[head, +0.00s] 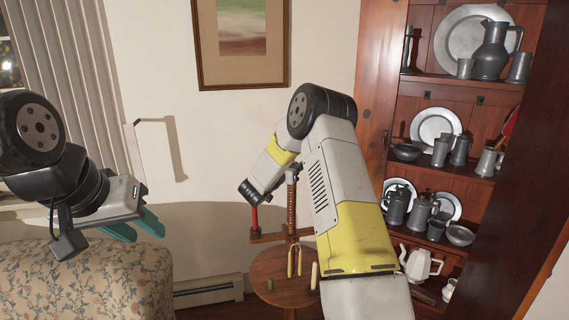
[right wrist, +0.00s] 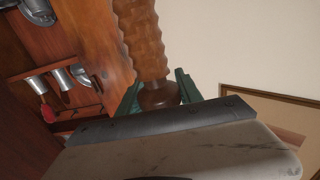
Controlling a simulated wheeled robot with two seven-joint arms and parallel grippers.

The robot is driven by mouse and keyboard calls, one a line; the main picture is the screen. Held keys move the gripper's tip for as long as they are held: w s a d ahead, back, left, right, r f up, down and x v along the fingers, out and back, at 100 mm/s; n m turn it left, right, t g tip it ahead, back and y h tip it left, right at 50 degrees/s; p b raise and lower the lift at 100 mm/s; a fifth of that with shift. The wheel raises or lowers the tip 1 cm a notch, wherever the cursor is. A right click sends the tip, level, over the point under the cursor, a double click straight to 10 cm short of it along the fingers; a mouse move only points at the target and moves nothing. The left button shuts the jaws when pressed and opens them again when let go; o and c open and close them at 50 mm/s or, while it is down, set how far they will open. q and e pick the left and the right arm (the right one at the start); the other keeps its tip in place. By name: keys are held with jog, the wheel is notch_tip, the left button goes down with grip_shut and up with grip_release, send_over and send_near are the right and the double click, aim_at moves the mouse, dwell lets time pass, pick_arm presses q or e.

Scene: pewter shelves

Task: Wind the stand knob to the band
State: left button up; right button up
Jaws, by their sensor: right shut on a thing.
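The stand's threaded wooden post (head: 291,208) rises above a small round table in the head view. In the right wrist view the post (right wrist: 140,40) is close up, with a dark brown round knob (right wrist: 160,97) at its end. My right gripper (right wrist: 158,90) has its teal fingers on either side of the knob and is shut on it. In the head view my right arm hides most of that grip. I cannot make out a band on the post. My left gripper (head: 136,228) is open and empty, off to the left above the sofa.
A wooden crossbar (head: 268,237) on the post carries a red candle (head: 254,218). Pale candles (head: 294,262) hang over the round tabletop (head: 268,268). A patterned sofa (head: 95,285) is at left. Shelves of pewter (head: 455,80) stand close on the right.

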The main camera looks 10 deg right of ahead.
jog(key=o, duration=1.4)
jog(key=shift+c, duration=0.2)
jog(key=v, duration=0.7)
jog(key=shift+s+a, duration=0.25)
jog(key=shift+s, duration=0.05)
